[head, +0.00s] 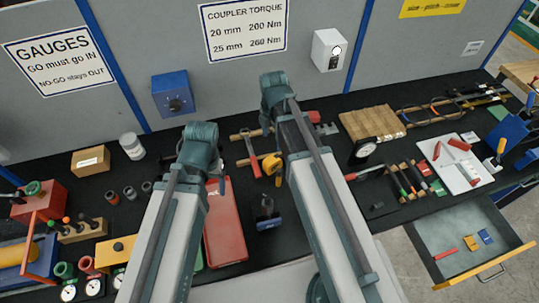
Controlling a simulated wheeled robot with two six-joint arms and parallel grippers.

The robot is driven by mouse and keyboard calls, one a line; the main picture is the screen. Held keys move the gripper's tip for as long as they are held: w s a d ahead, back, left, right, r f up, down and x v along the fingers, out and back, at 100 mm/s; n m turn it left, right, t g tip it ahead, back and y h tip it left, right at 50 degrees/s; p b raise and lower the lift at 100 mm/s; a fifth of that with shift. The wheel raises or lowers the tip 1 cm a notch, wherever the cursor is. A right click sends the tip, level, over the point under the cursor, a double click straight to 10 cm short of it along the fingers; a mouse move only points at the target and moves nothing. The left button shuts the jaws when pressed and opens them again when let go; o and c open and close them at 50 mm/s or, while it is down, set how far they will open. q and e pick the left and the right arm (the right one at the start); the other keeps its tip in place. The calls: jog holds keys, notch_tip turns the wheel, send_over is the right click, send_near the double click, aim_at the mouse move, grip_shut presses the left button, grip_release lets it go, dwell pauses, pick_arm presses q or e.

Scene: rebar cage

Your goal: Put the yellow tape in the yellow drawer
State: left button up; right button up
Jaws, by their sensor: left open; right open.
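The yellow tape appears to be the small yellow-orange item (272,166) on the black bench mat, just left of my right arm, which hides part of it. The drawer with the yellow front (487,267) is pulled open below the bench at the lower right. A red piece, a yellow-orange piece and a blue piece lie inside it. My left and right arms rise from the bottom and bend over the bench. Their links hide both grippers, so I see no fingertips and no contact with the tape.
A red tray (225,222) lies between my arms, with a dark tool (266,213) beside it. A white board (460,163) with red items lies at the right. Several pliers and screwdrivers lie between.

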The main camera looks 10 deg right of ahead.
aim_at(272, 159)
notch_tip(272, 159, down, 9)
jog(key=b, duration=0.8)
jog(key=shift+r+b, duration=0.2)
jog(key=shift+b, duration=0.15)
pick_arm(q)
notch_tip(272, 159, down, 14)
jog(key=b, duration=0.5)
pick_arm(e)
jog(key=f, duration=0.5)
jog(key=shift+w+d+f, duration=0.15)
jog(key=shift+w, duration=0.2)
pick_arm(q)
jog(key=shift+r, duration=0.1)
pick_arm(e)
grip_shut()
